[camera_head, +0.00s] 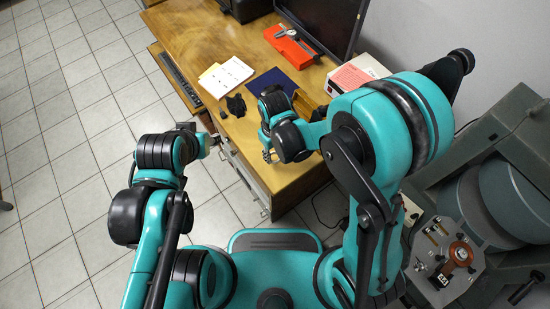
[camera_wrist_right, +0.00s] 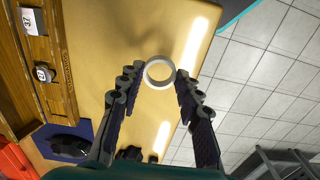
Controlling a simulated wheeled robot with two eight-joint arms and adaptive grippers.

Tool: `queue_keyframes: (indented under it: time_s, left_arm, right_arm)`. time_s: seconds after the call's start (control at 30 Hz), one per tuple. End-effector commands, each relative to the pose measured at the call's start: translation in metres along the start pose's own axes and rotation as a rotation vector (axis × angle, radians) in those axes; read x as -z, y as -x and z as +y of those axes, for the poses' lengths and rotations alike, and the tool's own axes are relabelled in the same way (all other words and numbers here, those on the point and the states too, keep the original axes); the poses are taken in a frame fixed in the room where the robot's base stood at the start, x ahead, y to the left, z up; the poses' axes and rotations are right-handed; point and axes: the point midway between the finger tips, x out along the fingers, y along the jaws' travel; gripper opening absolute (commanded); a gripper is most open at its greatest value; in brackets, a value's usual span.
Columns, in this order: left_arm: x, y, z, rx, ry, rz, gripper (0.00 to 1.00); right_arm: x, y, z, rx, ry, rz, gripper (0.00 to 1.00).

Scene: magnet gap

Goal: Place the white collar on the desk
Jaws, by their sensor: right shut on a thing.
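The white collar (camera_wrist_right: 158,86) is a pale ring in the right wrist view. My right gripper (camera_wrist_right: 159,75) is shut on it, with one dark fingertip on each side of the ring. The wooden desk (camera_wrist_right: 140,35) shows behind the collar, and I cannot tell whether the two touch. In the head view the right gripper (camera_head: 267,152) is over the front part of the desk (camera_head: 200,40), and the collar is not clearly visible there. My left gripper (camera_head: 206,141) is beside the desk's front edge, and its fingers are mostly hidden.
The desk holds a white notepad (camera_head: 226,76), a dark blue mat (camera_head: 272,84), a red case (camera_head: 290,50), a red and white box (camera_head: 352,76), a monitor (camera_head: 325,20) and small black items (camera_head: 236,105). A grey machine (camera_head: 470,220) stands at right.

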Motion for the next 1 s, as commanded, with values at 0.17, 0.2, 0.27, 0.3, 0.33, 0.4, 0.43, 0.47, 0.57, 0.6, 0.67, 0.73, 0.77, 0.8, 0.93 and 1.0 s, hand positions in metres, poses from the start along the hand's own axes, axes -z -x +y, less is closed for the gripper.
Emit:
queue_keyframes:
  time_s: [0.17, 0.2, 0.27, 0.3, 0.33, 0.4, 0.43, 0.47, 0.57, 0.6, 0.67, 0.73, 0.77, 0.8, 0.93, 1.0]
  left_arm:
    - [-0.009, -0.013, 0.000, 0.000, 0.000, 0.000, 0.40]
    - [-0.011, -0.015, 0.000, 0.000, 0.000, 0.000, 0.40]
    - [-0.012, -0.016, 0.000, 0.000, 0.000, 0.000, 0.40]
    - [-0.011, -0.016, 0.000, 0.000, 0.000, 0.000, 0.40]
    - [-0.011, -0.015, 0.000, 0.000, 0.000, 0.000, 0.40]
    - [-0.010, -0.014, 0.000, 0.000, 0.000, 0.000, 0.40]
    - [-0.010, -0.014, 0.000, 0.000, 0.000, 0.000, 0.40]
    - [-0.010, -0.014, 0.000, 0.000, 0.000, 0.000, 0.40]
    - [-0.011, -0.016, 0.000, 0.000, 0.000, 0.000, 0.40]
    - [-0.012, -0.017, 0.000, 0.000, 0.000, 0.000, 0.40]
    - [-0.013, -0.018, 0.000, 0.000, 0.000, 0.000, 0.40]
    - [-0.012, -0.017, 0.000, 0.000, 0.000, 0.000, 0.40]
    - [-0.012, -0.017, 0.000, 0.000, 0.000, 0.000, 0.40]
    - [-0.012, -0.017, 0.000, 0.000, 0.000, 0.000, 0.40]
    - [-0.012, -0.017, 0.000, 0.000, 0.000, 0.000, 0.40]
    - [-0.012, -0.017, 0.000, 0.000, 0.000, 0.000, 0.40]
  right_arm:
    - [0.000, -0.029, 0.000, 0.000, 0.000, 0.000, 0.09]
    - [0.000, -0.034, 0.000, 0.000, 0.000, 0.000, 0.09]
    - [0.000, -0.038, 0.000, 0.000, 0.000, 0.000, 0.09]
    - [0.000, -0.039, 0.000, 0.000, 0.000, 0.000, 0.09]
    - [0.000, -0.038, 0.000, 0.000, 0.000, 0.000, 0.09]
    - [0.000, -0.037, 0.000, 0.000, 0.000, 0.000, 0.09]
    - [0.000, -0.037, 0.001, 0.000, 0.000, 0.000, 0.09]
    - [0.000, -0.036, 0.001, 0.000, 0.000, 0.000, 0.09]
    - [0.000, -0.039, 0.001, 0.000, 0.000, 0.000, 0.09]
    - [0.000, -0.040, 0.001, 0.000, 0.000, 0.000, 0.09]
    - [0.000, -0.041, 0.001, 0.000, 0.000, 0.000, 0.40]
    - [0.000, -0.040, 0.001, 0.000, 0.000, 0.000, 0.55]
    - [0.000, -0.040, 0.001, 0.000, 0.000, 0.000, 0.55]
    - [0.000, -0.040, 0.001, 0.000, 0.000, 0.000, 0.55]
    - [0.000, -0.040, 0.001, 0.000, 0.000, 0.000, 0.55]
    - [0.000, -0.039, 0.001, 0.000, 0.000, 0.000, 0.55]
